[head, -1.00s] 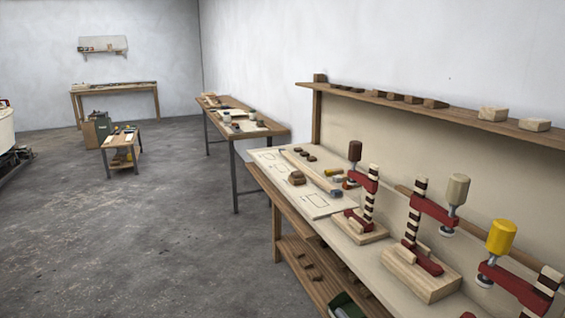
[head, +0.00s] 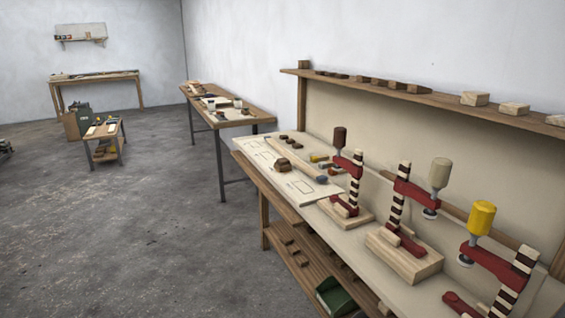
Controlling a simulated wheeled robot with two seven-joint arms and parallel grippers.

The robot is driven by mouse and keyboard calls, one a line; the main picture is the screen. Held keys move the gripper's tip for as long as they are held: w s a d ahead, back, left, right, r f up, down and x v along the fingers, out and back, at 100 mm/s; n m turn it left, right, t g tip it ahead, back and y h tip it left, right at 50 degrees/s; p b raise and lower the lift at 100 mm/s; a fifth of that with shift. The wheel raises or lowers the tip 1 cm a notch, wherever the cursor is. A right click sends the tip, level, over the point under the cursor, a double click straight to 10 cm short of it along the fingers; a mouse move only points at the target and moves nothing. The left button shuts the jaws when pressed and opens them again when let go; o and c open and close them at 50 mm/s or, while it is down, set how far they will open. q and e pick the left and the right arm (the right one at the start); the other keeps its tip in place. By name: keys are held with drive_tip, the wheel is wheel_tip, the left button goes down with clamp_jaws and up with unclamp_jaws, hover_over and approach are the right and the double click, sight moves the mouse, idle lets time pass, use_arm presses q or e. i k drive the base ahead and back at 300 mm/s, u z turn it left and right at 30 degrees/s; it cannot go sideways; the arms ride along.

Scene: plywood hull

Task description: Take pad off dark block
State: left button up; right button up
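A small brown block (head: 283,164) sits on a pale board (head: 313,193) with drawn outlines, on the near workbench (head: 366,245). It looks stacked or stepped, but it is too small to tell whether a pad lies on it. Neither of my grippers is in view.
Three red clamps with brown, beige and yellow (head: 481,217) handles stand along the near bench, right of the board. A shelf (head: 430,98) with wooden blocks runs above. A green bin (head: 335,297) sits below.

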sight(282, 161)
drive_tip(key=u, duration=0.4)
drive_tip(key=i, duration=0.6)
drive_tip(key=u, duration=0.8)
drive_tip(key=i, duration=1.75)
drive_tip(key=z, duration=0.25)
